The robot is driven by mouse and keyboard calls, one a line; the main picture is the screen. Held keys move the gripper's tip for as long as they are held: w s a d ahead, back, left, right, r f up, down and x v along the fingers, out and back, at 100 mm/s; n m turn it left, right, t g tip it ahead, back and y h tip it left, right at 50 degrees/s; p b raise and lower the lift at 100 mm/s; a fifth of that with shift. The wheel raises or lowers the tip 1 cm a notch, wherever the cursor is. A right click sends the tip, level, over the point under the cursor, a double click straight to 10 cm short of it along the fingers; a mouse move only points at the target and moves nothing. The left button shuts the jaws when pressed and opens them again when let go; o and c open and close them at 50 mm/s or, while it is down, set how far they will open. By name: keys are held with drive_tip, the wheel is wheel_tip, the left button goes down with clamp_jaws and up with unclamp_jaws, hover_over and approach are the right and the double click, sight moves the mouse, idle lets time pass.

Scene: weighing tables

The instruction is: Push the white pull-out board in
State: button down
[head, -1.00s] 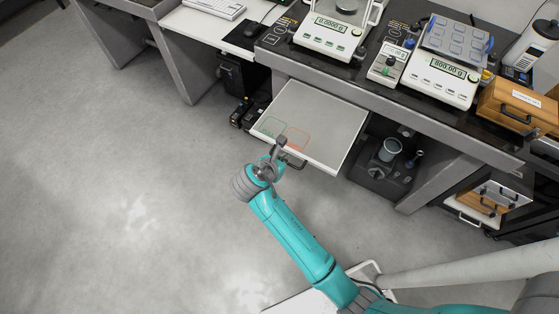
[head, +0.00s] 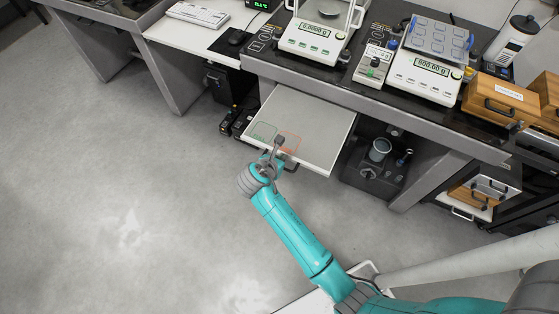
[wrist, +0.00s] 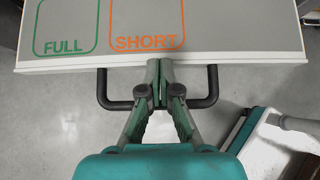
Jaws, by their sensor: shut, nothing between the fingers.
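The white pull-out board (head: 318,129) sticks out from under the weighing table, its grey top bare. It has a green FULL outline and an orange SHORT outline near its front edge; both also show on the board in the wrist view (wrist: 225,30). A dark bar handle (wrist: 211,90) is on its front. My gripper (head: 279,143) is shut and empty at the front edge. In the wrist view, my gripper's tips (wrist: 160,66) are at the white front edge, between the handle's two ends. They appear to touch the edge. The fingers hide the handle's middle.
Balances (head: 315,36) and a small device (head: 371,65) stand on the table (head: 350,94) above the board. Wooden boxes (head: 499,98) are at right. A dark unit with a beaker (head: 380,149) sits below, right of the board. Open grey floor lies left.

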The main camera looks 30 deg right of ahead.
sight(313, 104)
drive_tip(key=w+d, duration=0.5)
drive_tip(key=d, duration=0.2)
drive_tip(key=w+d, duration=0.5)
drive_tip(key=d, duration=0.2)
drive_tip(key=w+d, duration=0.5)
drive_tip(key=d, duration=0.2)
drive_tip(key=shift+w+d, duration=0.35)
